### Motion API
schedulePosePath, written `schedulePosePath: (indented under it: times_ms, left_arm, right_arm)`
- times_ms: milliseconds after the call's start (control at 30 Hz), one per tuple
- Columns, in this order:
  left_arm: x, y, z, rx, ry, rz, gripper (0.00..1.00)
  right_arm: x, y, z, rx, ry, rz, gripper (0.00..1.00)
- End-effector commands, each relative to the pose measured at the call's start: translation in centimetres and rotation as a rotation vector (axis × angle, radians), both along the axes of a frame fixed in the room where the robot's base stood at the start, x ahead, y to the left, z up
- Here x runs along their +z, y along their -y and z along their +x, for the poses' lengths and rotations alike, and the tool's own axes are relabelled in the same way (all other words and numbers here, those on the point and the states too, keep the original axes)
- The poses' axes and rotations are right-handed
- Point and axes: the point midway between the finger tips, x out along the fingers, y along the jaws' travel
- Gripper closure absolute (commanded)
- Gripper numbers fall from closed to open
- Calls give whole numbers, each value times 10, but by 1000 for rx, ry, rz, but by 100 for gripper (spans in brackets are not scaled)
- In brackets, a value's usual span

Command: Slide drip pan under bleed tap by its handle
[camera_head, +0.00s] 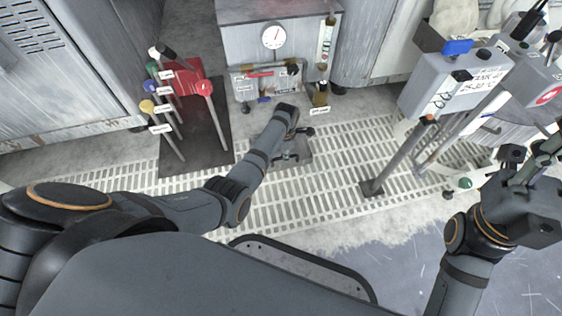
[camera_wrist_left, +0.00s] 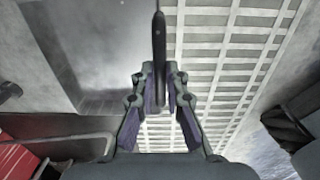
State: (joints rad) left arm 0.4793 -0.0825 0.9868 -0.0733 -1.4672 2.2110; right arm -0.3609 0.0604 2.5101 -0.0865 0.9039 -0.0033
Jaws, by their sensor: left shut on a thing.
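The drip pan (camera_head: 304,148) is a flat dark-grey tray lying on the floor grating in front of the gauge cabinet. A brass fitting (camera_head: 320,97), perhaps the bleed tap, is at the sight glass's lower end. My right gripper (camera_head: 532,155) is open and empty.
The cabinet (camera_head: 235,45) with a round gauge (camera_head: 274,36) stands behind the pan. A red rack with coloured-knob rods (camera_head: 185,80) stands on a dark mat to the left. A control box on a post (camera_head: 445,85) stands to the right. The grating (camera_head: 335,185) between is clear.

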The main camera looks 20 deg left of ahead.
Motion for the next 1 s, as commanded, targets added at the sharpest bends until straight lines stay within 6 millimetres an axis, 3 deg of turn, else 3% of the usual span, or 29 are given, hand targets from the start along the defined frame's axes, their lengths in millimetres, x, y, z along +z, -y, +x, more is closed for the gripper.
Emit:
schedulePosePath:
  times_ms: [367,1000]
  left_arm:
    - [0,-2,2,0,0,1,100]
    - [-2,-23,32,0,1,2,100]
  right_arm:
    - [-1,1,0,-1,3,5,60]
    - [-29,0,0,0,0,1,60]
